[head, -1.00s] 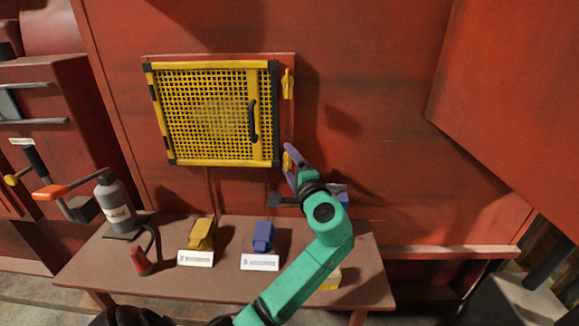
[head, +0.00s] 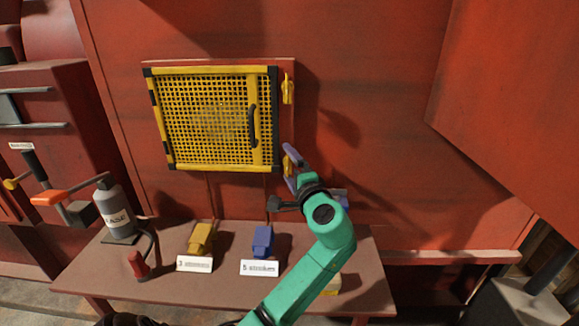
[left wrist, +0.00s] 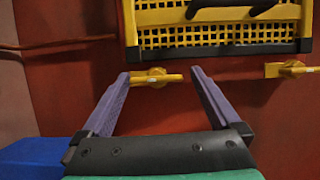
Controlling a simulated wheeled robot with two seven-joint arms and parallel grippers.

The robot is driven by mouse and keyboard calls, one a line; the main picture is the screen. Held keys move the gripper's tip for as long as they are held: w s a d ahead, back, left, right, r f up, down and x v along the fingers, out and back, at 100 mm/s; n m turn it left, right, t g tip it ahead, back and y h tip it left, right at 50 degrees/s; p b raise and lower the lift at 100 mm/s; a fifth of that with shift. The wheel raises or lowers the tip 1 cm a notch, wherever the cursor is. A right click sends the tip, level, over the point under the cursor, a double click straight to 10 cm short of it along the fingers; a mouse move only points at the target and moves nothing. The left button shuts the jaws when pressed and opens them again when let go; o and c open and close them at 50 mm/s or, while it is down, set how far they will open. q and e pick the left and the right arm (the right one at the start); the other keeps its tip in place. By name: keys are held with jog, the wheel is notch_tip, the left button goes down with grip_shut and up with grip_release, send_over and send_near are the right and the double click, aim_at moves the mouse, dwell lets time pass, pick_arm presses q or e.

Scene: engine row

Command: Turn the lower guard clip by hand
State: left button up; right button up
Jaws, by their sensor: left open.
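The yellow mesh guard (head: 215,118) is closed against the red wall, with a black handle on its right side. The lower guard clip (head: 287,163), small and yellow, sits beside its lower right corner, partly hidden by my fingers. It also shows in the left wrist view (left wrist: 155,77), its bar lying along the guard's edge. My left gripper (left wrist: 160,76) is open, with one purple finger at each end of the clip. I cannot tell whether either finger touches it. The upper clip (head: 287,88) lies along the guard's edge too. My right gripper is out of view.
A brown bench (head: 120,275) stands below the guard. It holds a grey bottle (head: 114,210), a yellow block (head: 201,238), a blue block (head: 263,240) and white label cards. A red panel (head: 510,110) juts out at the right.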

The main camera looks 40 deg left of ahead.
pick_arm(q)
jog(key=shift+f, duration=0.15)
jog(key=shift+s+d+f, duration=0.1)
jog(key=shift+d, duration=0.2)
jog(key=b+v, duration=0.3)
jog(key=v, duration=1.1)
jog(key=shift+r, duration=0.2)
